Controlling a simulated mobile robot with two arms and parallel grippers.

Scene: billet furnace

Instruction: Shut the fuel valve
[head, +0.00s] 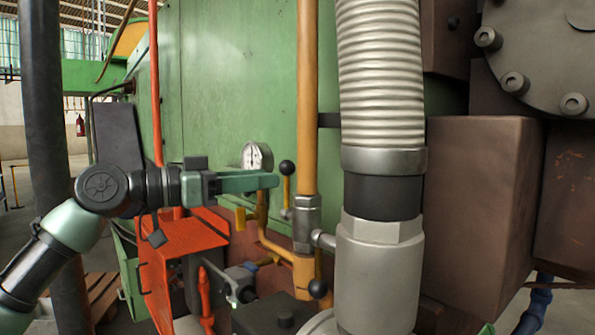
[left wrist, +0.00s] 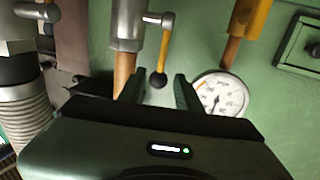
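A valve (head: 307,215) sits on the vertical yellow pipe. Its yellow lever (head: 286,188) points up beside the pipe and ends in a black ball (head: 287,168). My left gripper (head: 277,181) reaches in from the left with its green fingers at the lever. In the left wrist view, my left gripper (left wrist: 155,90) has its fingers apart, and the black ball (left wrist: 158,80) appears between the fingertips. I cannot tell whether a finger touches the lever. No label shows which valve carries fuel.
A round gauge (head: 256,157) is close behind the left gripper. A thick ribbed hose (head: 380,75) stands right of the pipe. A second black ball knob (head: 318,289) is lower down. An orange metal guard (head: 180,238) stands below my left arm.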

